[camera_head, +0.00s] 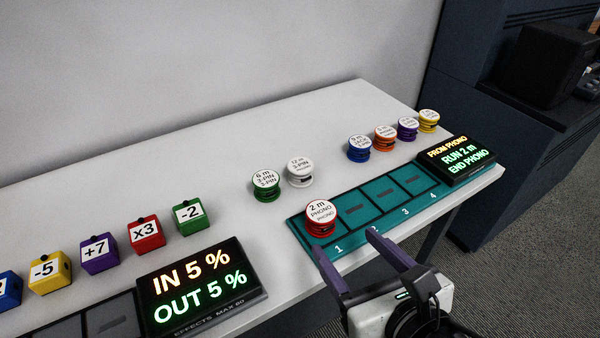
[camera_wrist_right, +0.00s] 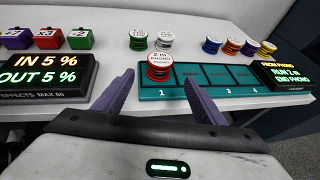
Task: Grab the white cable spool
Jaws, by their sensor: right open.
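The white cable spool (camera_head: 299,172) stands upright on the white table, right beside a green spool (camera_head: 266,186). Its label reads 12 m. It also shows in the right wrist view (camera_wrist_right: 164,41), behind the red spool. My right gripper (camera_head: 346,256) is open and empty at the table's front edge, in front of the teal tray and apart from the white spool. Its purple fingers also show in the right wrist view (camera_wrist_right: 158,98). My left gripper is not in view.
A red spool (camera_head: 320,219) sits on slot 1 of the teal tray (camera_head: 300,236), between my right gripper and the white spool. Blue (camera_head: 359,148), orange (camera_head: 385,139), purple (camera_head: 407,129) and yellow (camera_head: 429,121) spools stand behind the tray. A display (camera_head: 460,160) sits at the tray's right end. Numbered cubes (camera_head: 146,232) stand left.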

